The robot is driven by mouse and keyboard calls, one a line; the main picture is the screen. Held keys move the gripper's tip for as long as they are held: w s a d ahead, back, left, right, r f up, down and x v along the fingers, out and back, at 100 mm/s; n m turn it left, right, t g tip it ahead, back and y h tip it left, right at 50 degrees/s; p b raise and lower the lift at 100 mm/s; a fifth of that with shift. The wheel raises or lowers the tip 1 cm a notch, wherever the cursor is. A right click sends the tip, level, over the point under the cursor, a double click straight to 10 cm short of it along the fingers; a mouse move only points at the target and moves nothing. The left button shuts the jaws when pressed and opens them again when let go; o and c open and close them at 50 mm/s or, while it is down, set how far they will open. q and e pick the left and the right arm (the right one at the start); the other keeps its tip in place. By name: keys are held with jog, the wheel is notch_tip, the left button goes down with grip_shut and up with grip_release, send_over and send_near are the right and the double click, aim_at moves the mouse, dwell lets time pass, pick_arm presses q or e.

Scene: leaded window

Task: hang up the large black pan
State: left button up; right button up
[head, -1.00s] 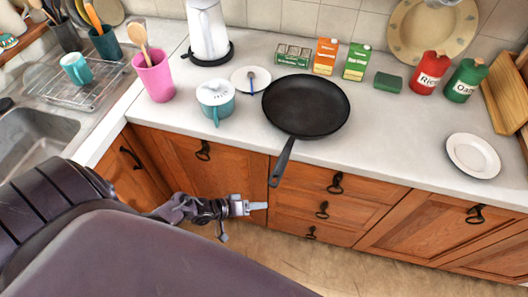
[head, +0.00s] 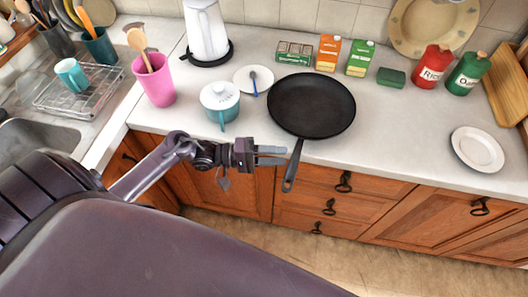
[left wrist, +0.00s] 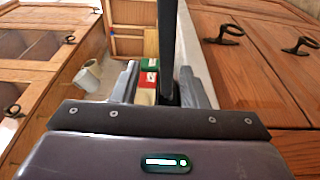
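The large black pan (head: 312,105) lies flat on the white counter. Its handle (head: 289,180) sticks out past the counter's front edge, over the drawers. My right gripper is not in view. No hook or rail for the pan shows.
A teal pot with a white lid (head: 220,102) and a small plate with a spoon (head: 254,80) stand left of the pan. Cartons (head: 328,53) and a green sponge (head: 391,76) are behind it. The counter right of the pan is clear up to a white plate (head: 477,149).

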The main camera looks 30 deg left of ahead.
aim_at(296, 156)
pick_arm(q)
jog(key=x, duration=0.4)
jog(key=shift+w+d+r, duration=0.1)
jog(key=shift+w+d, duration=0.05)
jog(key=shift+d, duration=0.1)
jog(key=shift+w+d+p, duration=0.15)
jog(key=shift+d+p, duration=0.15)
jog(key=shift+d, duration=0.05)
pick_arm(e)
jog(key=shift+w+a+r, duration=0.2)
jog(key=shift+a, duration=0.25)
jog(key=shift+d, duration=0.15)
pick_arm(q)
grip_shut()
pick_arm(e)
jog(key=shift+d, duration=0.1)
pick_arm(q)
jog(key=shift+w, duration=0.1)
